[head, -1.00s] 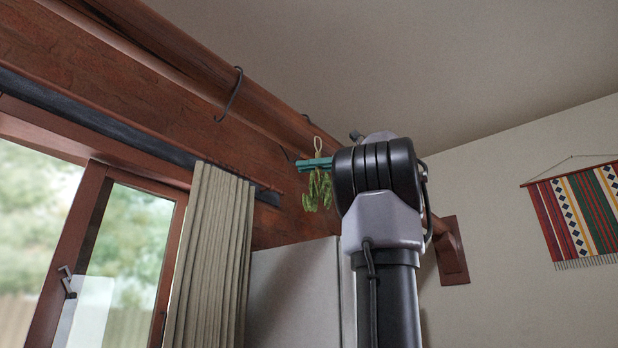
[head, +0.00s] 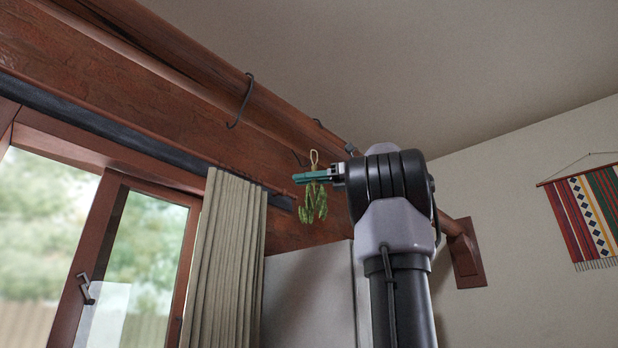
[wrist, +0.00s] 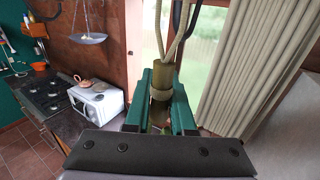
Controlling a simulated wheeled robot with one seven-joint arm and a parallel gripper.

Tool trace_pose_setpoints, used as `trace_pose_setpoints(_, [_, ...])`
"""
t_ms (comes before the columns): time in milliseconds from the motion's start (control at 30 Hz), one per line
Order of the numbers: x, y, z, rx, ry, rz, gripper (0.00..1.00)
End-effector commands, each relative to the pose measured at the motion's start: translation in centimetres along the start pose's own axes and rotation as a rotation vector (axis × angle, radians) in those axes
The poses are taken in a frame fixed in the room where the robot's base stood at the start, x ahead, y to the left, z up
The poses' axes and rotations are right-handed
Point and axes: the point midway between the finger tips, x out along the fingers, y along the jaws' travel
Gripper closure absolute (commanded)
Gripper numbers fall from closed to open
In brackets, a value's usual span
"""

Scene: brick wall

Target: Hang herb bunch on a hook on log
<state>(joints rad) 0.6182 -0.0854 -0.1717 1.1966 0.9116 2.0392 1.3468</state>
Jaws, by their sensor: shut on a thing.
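The herb bunch (head: 312,205) hangs leaves down, with a loop of tan cord (head: 314,158) standing up above it. My gripper (head: 316,177) has teal fingers shut on the bound top of the bunch. In the wrist view the gripper (wrist: 161,100) holds the wrapped stem (wrist: 161,85), and the cord rises out of the top of the picture. The log (head: 190,58) runs along the wall below the ceiling. A dark hook (head: 243,103) hangs from it, up and left of the bunch. A second hook (head: 298,158) shows partly, close by the cord loop; the gap between them is unclear.
A pleated curtain (head: 225,255) and a window (head: 145,255) are below and left. A striped wall hanging (head: 590,215) is far right. The wrist view shows a hanging pan (wrist: 88,38), a stove (wrist: 48,95) and a white microwave (wrist: 97,103).

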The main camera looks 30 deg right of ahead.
Motion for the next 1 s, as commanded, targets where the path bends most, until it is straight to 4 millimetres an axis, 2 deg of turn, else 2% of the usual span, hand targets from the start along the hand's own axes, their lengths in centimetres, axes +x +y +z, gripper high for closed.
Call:
trace_pose_setpoints(367, [2.0,-1.1,-0.4,0.001,-0.001,0.001,1.00])
trace_pose_setpoints(1000, [3.0,-1.7,-3.0,0.000,-0.001,0.001,1.00])
